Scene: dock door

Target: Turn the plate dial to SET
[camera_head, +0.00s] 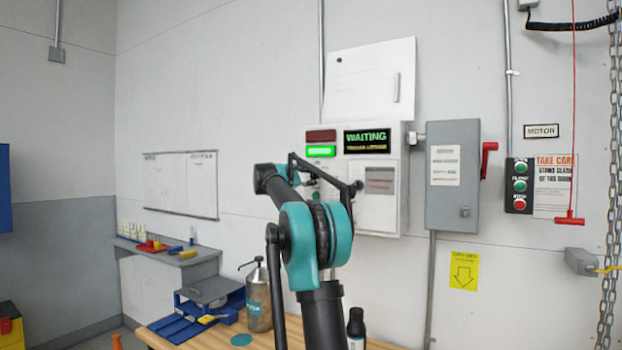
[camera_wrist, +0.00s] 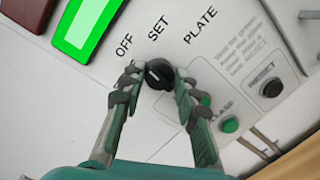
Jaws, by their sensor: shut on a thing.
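The plate dial (camera_wrist: 159,73) is a small black round knob on the white control panel in the wrist view. The labels OFF, SET and PLATE fan out above it, with SET in the middle. In the head view the white control box (camera_head: 402,220) hangs on the wall, and my arm hides the dial.
The box's display (camera_head: 367,141) reads WAITING, beside a lit green lamp (camera_head: 321,151). In the wrist view a green button (camera_wrist: 229,125) and a black RESET button (camera_wrist: 271,88) lie right of the dial. A grey switch box (camera_head: 453,195) with a red handle stands right.

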